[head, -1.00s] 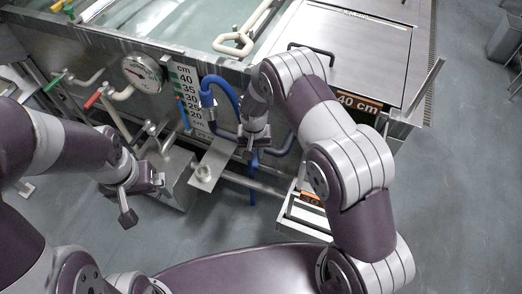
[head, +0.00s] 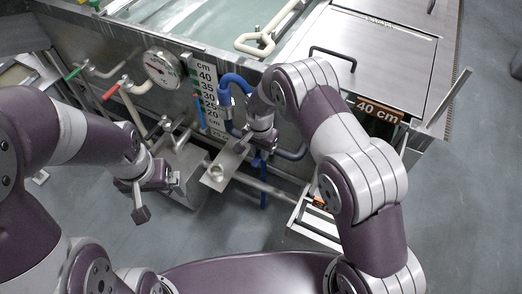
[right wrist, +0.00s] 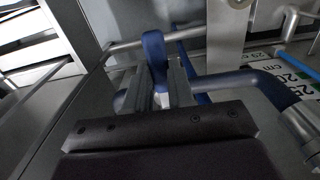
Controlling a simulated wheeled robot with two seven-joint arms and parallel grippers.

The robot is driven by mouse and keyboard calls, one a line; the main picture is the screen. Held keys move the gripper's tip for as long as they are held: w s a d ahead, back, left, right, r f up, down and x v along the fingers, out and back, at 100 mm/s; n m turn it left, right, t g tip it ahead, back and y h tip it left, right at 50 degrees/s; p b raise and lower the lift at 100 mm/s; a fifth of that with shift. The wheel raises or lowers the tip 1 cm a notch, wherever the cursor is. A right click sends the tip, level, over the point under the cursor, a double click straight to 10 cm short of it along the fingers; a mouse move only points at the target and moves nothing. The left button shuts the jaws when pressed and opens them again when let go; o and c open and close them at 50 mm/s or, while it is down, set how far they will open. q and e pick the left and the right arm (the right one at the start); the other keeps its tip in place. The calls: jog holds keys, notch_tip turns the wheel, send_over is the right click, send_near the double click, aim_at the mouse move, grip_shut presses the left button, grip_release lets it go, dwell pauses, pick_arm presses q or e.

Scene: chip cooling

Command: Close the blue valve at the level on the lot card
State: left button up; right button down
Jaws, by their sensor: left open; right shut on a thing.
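A dark sign reading "40 cm" (head: 378,111) is on the tank's front right edge. The level scale (head: 206,84) is on the front wall, marked in cm, with a blue sight tube (head: 201,117) beside its lower marks; the exact level is too small to read. My right gripper (head: 262,146) is at the blue pipe and shut on the blue valve's handle, mostly hidden in the head view. In the right wrist view, the blue handle (right wrist: 155,52) stands between the fingers. My left gripper (head: 165,183) is open and empty, left of the steel bracket.
A blue hose (head: 236,79) bends beside the scale. A round gauge (head: 162,68), a red-handled valve (head: 113,91) and a green-handled valve (head: 73,72) are to the left. A steel bracket (head: 216,178) juts out below the scale. The floor at right is clear.

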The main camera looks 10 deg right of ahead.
jog(key=shift+w+r, duration=0.1)
jog(key=shift+w, duration=0.05)
jog(key=c, duration=1)
grip_release()
jog(key=shift+o, duration=0.2)
notch_tip(320, 180, up, 13)
jog(key=b, duration=0.1)
jog(key=shift+f, duration=0.2)
